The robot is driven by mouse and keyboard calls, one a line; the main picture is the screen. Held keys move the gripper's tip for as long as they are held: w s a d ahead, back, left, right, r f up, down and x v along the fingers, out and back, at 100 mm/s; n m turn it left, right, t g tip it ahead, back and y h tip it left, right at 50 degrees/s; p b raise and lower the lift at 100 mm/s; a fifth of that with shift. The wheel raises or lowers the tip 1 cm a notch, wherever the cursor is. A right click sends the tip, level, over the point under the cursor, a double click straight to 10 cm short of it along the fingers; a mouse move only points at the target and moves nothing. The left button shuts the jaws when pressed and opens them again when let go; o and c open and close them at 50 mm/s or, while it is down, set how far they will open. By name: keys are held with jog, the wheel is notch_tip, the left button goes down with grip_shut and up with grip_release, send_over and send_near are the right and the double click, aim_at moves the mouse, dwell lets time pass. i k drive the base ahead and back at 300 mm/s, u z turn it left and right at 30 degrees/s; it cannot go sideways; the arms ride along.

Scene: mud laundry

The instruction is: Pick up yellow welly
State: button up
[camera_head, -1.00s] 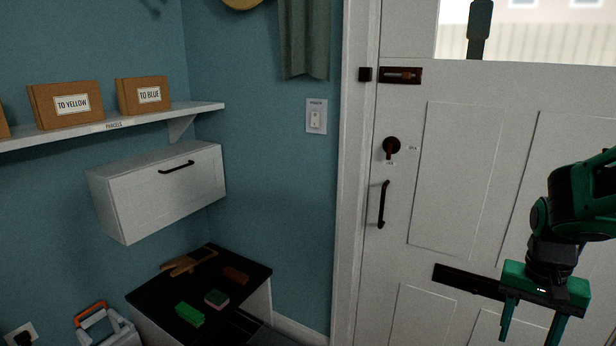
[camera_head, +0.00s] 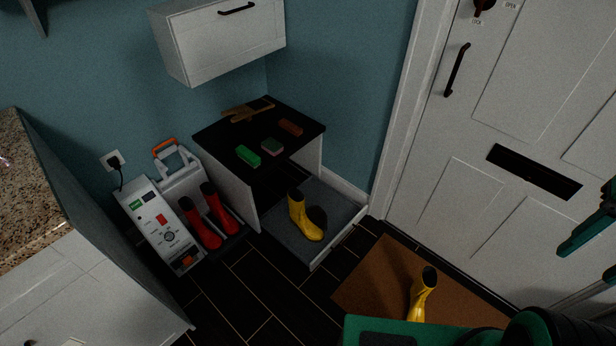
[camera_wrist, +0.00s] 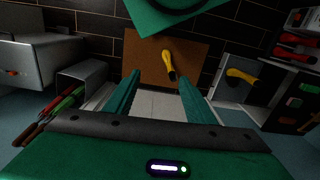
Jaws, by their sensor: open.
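One yellow welly (camera_head: 421,295) is on the brown doormat (camera_head: 372,282), partly hidden at its lower end by my own green body. In the wrist view this welly (camera_wrist: 169,64) lies ahead of and between my fingers, with a gap. A second yellow welly (camera_head: 303,216) stands upright on a grey tray (camera_head: 285,238) beside the black-topped bench; it also shows in the wrist view (camera_wrist: 243,76). My gripper (camera_wrist: 159,75) is open and empty, fingers spread. In the head view my gripper (camera_head: 584,262) is at the right edge, partly cut off, near the door.
Red wellies (camera_head: 210,220) stand by a white machine (camera_head: 162,228) at the left. Brushes and a sponge lie on the bench (camera_head: 222,133). The white door (camera_head: 470,190) borders the mat. A counter (camera_head: 40,190) is at the left. Dark tiled floor (camera_head: 255,285) is clear between.

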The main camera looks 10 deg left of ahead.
aim_at(298, 217)
jog(key=k, duration=0.35)
jog(key=u, duration=0.55)
jog(key=i, duration=1.65)
jog(key=u, duration=0.2)
